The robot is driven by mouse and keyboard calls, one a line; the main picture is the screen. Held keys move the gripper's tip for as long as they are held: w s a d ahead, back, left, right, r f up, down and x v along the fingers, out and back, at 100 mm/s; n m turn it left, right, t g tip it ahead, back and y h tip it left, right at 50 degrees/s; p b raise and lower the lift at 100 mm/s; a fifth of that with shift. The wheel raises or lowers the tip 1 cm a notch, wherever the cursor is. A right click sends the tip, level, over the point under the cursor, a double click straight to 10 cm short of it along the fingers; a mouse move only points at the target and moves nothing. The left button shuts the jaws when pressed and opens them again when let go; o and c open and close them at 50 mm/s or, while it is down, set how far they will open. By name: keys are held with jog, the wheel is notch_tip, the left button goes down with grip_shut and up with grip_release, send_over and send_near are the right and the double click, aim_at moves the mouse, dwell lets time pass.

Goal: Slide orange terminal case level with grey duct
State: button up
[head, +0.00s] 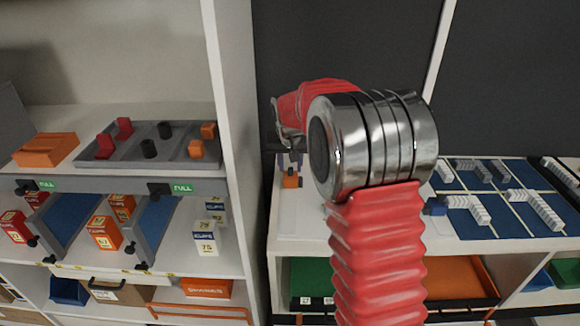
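My gripper (290,163) is at the far end of my red arm, low over the left end of the white shelf top. It is small, dark and partly hidden by the arm, so its opening is unclear. A small orange block (291,181), possibly the terminal case, shows just below the fingers; I cannot tell whether they touch it. Ridged dark grey pieces (483,172), possibly the duct, lie on a blue mat (515,215) to the right. My wrist hides the shelf between.
A white upright (232,140) stands left of my gripper. Beyond it, a grey tray (180,148) holds red, black and orange pieces beside an orange box (45,150).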

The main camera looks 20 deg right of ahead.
jog(key=shift+w+f, duration=0.15)
jog(key=shift+f, duration=0.25)
grip_shut()
dwell(0.4)
